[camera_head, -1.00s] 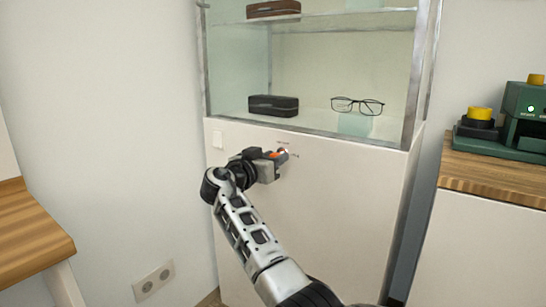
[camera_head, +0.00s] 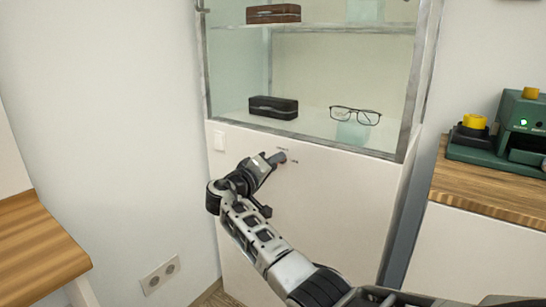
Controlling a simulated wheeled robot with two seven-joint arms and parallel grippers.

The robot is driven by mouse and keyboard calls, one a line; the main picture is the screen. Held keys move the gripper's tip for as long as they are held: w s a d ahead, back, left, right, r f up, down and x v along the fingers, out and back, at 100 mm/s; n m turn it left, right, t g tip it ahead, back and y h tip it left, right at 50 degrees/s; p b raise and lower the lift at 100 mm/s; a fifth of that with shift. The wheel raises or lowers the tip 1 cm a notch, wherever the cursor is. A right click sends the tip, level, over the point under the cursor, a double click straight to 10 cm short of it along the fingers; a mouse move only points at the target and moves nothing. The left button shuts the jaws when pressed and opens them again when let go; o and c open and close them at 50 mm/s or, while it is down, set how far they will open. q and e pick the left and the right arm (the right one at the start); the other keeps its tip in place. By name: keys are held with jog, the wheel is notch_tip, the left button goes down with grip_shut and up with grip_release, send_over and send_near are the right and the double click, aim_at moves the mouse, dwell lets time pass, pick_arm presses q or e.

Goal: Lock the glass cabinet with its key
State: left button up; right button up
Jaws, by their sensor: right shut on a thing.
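The glass cabinet (camera_head: 305,126) stands in the middle of the head view, with glass above and a white lower front. My right gripper (camera_head: 277,160) is at the upper part of that white front, at the lock spot just below the glass. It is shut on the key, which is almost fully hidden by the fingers. Small dark marks show on the front beside the fingertips. I cannot see how deep the key sits in the lock. My left gripper is not in view.
Behind the glass are dark cases (camera_head: 273,107) and black-framed glasses (camera_head: 355,115) on a stand. A green device (camera_head: 515,135) with yellow parts sits on a wooden counter (camera_head: 485,192) at the right. A wooden top (camera_head: 40,240) is at the left.

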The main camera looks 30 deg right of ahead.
pick_arm(q)
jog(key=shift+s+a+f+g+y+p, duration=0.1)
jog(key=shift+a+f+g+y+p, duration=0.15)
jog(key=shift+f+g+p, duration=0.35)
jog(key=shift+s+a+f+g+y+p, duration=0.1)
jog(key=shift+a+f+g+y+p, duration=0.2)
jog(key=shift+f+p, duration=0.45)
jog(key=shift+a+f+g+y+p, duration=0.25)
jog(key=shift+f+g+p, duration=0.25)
jog(key=shift+p, duration=0.35)
pick_arm(e)
jog(key=shift+a+f+n, duration=0.1)
jog(key=shift+n, duration=3.5)
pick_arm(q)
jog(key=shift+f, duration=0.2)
pick_arm(e)
jog(key=o, duration=1)
